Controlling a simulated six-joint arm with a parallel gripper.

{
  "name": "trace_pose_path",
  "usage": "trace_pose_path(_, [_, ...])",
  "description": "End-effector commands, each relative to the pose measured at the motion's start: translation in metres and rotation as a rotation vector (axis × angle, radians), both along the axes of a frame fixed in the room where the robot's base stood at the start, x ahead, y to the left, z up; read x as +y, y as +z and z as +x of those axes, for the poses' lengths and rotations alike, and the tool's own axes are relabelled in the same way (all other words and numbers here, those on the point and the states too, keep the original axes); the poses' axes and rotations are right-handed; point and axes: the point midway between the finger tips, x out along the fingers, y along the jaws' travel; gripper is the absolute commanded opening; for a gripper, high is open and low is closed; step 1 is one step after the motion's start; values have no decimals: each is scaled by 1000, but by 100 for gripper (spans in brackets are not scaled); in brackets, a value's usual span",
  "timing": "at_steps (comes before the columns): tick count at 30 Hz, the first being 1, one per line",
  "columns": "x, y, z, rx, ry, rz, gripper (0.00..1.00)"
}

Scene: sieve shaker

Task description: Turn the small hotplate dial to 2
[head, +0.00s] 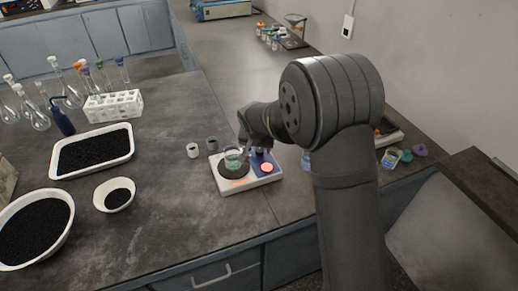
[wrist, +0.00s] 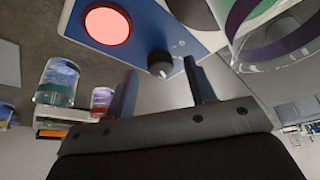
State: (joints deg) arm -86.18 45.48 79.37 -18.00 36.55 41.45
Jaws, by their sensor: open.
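The small hotplate (head: 226,188) is a white unit with a dark round heating plate and a blue panel (wrist: 139,24). A glowing red-pink disc (head: 267,168) is on the panel; it also shows in the wrist view (wrist: 107,26). The dial (wrist: 160,64) is a dark knob with a pale end, and its setting cannot be read. My gripper (head: 258,146) is over the panel. In the wrist view its open fingers (wrist: 160,75) lie on either side of the dial, with gaps visible. A glass beaker (head: 233,157) with green liquid stands on the heating plate.
Two small cups (head: 193,150) stand left of the hotplate. Further left are a white tray (head: 131,151) of black grains, bowls (head: 118,206) and a tube rack (head: 114,105). More beakers (head: 391,158) stand at right. Bare bench lies in front of the hotplate.

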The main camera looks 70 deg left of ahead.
Motion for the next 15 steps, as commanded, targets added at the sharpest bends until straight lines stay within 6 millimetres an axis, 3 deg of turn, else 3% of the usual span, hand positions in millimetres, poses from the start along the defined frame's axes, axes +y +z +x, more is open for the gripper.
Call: trace_pose_path(15, [-36,104,-23,1,1,4,50])
